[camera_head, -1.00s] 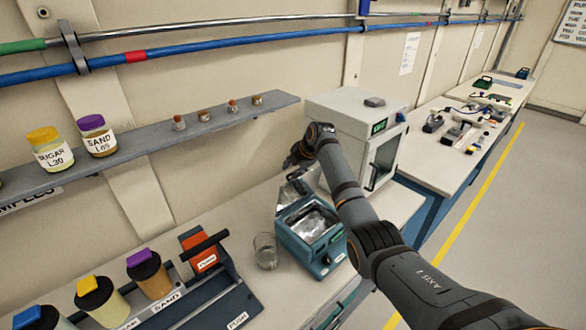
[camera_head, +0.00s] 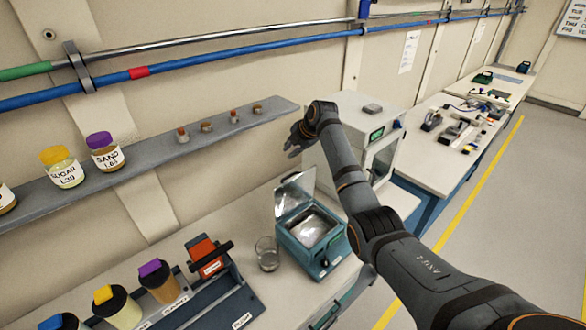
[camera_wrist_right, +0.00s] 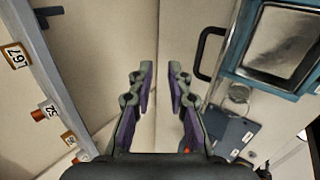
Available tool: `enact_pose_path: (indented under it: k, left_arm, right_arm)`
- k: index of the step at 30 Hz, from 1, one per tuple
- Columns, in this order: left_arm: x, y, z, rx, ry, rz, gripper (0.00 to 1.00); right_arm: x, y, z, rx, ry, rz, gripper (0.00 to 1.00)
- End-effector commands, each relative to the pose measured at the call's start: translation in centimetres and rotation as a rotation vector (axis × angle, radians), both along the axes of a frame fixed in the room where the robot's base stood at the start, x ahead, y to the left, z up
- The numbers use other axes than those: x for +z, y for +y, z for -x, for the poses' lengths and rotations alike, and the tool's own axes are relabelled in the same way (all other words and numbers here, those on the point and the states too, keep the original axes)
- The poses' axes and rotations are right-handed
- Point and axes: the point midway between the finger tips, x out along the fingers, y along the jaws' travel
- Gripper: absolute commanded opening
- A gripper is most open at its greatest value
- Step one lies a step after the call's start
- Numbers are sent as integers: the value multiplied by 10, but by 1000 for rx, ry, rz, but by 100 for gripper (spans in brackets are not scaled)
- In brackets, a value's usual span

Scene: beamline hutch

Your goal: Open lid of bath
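The bath (camera_head: 325,262) is a teal box with a shiny metal basin on the bench. Its lid (camera_head: 296,192) stands raised at the back left edge, leaving the basin uncovered. The bath also shows at the upper right of the right wrist view (camera_wrist_right: 227,67), with a black handle (camera_wrist_right: 203,62) beside it. My right gripper (camera_head: 295,143) is above and behind the raised lid, apart from it. Its fingers are spread and empty in the right wrist view (camera_wrist_right: 161,72). My left gripper is not in view.
A glass beaker (camera_head: 267,256) stands left of the bath. A white oven-like cabinet (camera_head: 351,128) stands behind my right forearm. A wall shelf (camera_head: 150,155) with jars and small vials runs at the left. An orange device (camera_head: 206,256) and lidded containers stand at the front left.

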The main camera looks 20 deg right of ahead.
Motion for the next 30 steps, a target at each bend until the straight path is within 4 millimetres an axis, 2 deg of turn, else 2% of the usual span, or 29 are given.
enact_pose_path:
  k: [1, 10, 18, 21, 25, 30]
  left_arm:
    - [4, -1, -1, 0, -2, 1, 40]
    - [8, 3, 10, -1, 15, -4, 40]
    - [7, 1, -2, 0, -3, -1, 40]
    - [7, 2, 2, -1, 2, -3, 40]
    - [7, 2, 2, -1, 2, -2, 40]
    - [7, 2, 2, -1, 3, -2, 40]
  right_arm:
    - [-8, 1, 5, 1, 28, -1, 17]
    - [2, 1, 7, 1, 37, 1, 17]
    - [1, 1, 7, 2, 38, 1, 17]
    - [3, 0, 8, 1, 38, 1, 17]
    - [20, -5, 17, 1, 36, 2, 17]
    - [54, -15, 39, 1, 36, 3, 17]
